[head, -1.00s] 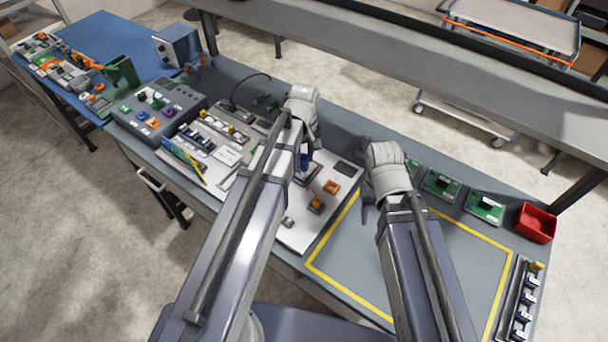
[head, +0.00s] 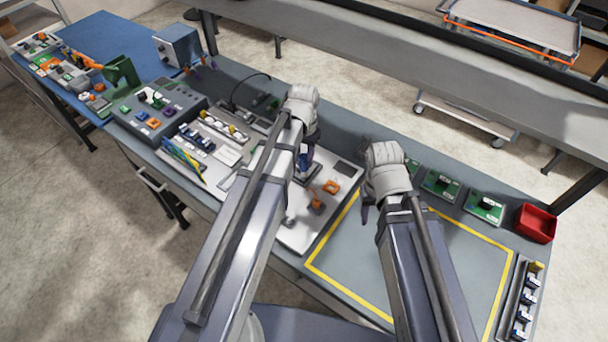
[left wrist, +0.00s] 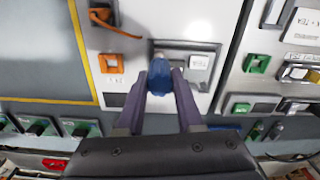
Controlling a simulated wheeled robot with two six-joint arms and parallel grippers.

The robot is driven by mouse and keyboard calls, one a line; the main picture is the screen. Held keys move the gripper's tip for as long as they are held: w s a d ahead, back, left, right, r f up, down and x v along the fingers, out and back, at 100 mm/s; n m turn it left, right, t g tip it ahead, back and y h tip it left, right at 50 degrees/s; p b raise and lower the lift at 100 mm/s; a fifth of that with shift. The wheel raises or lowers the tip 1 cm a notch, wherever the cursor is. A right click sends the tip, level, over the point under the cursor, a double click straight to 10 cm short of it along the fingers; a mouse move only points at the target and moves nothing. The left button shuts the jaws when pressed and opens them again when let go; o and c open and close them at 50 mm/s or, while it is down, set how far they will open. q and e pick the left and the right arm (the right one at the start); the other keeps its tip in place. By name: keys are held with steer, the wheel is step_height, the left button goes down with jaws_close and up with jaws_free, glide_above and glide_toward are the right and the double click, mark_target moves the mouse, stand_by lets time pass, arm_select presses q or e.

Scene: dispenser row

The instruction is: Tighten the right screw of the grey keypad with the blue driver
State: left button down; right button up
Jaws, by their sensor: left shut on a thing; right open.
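The blue driver (left wrist: 160,75) stands between the fingers of my left gripper (left wrist: 161,88) in the left wrist view; the gripper is shut on its handle. In the head view my left gripper (head: 305,158) is over the white panel, mostly hidden by its wrist. The grey keypad (left wrist: 197,61) lies on the panel under the driver, and its edge also shows in the head view (head: 312,173). The driver covers one end of the keypad, so the screw and the driver's tip are hidden. My right gripper (head: 367,211) is open and empty above the bench, right of the panel.
Orange parts (head: 331,187) sit on the panel close to the driver. A yellow-outlined area (head: 420,260) of bare bench lies to the right. Green boards (head: 485,206) and a red bin (head: 536,223) stand at the right back.

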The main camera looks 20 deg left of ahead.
arm_select(q)
steer(key=m, duration=0.4)
steer(key=shift+m, duration=0.4)
steer(key=m, duration=0.5)
steer(key=shift+r, duration=0.1)
steer(key=shift+r+p, duration=0.75)
steer(key=shift+p, duration=0.1)
step_height(320, 180, up, 5)
steer(key=p, duration=0.4)
steer(key=shift+f+p, duration=0.2)
steer(key=shift+p, duration=0.1)
steer(key=shift+f, duration=0.1)
